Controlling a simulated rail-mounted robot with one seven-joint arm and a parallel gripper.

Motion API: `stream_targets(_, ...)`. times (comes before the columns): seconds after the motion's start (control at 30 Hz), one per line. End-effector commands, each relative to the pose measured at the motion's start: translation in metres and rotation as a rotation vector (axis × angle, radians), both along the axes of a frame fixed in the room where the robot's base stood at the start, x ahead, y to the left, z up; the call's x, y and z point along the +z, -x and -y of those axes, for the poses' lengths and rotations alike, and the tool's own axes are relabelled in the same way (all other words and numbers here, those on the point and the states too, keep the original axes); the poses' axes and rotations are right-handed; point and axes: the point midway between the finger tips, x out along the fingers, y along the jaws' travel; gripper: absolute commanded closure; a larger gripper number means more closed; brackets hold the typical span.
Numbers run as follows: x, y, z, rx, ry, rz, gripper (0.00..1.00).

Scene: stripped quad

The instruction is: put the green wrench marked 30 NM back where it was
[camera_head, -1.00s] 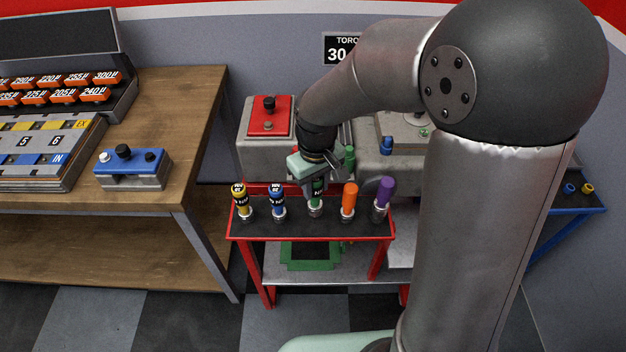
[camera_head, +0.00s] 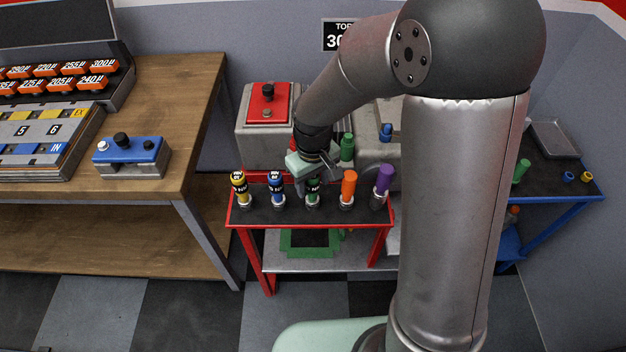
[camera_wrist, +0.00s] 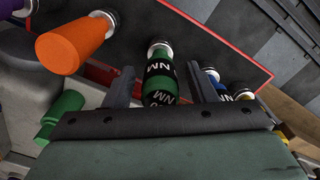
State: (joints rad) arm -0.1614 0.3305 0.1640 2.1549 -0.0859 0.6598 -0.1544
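The green wrench with black bands and white NM lettering (camera_head: 313,190) stands upright in the middle place of the red-edged tool cart (camera_head: 295,214). Its number is not readable. In the wrist view the green wrench (camera_wrist: 160,80) is between the two fingers of my gripper (camera_wrist: 162,88), with a visible gap on each side. My gripper (camera_head: 314,174) is open at the top of the handle, and its palm hides part of what is behind it.
Yellow (camera_head: 240,188) and blue (camera_head: 276,188) wrenches stand to the left; orange (camera_head: 348,188) and purple (camera_head: 382,184) ones to the right. Behind are a grey block with a red plate (camera_head: 268,104) and a green peg (camera_head: 347,147). A wooden bench (camera_head: 190,100) is at left.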

Motion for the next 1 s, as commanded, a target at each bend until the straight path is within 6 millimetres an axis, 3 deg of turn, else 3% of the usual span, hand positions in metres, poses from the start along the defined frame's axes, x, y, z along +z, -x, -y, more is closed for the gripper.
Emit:
stream_targets(0.17,0.001,0.0,0.0,0.0,0.0,0.0,0.49)
stream_targets(0.33,0.014,-0.001,0.0,-0.001,-0.001,0.004,0.49)
stream_targets(0.7,0.091,-0.001,0.0,0.001,-0.001,0.005,0.49)
stream_targets(1.0,0.123,0.0,0.0,0.0,-0.001,0.001,0.49)
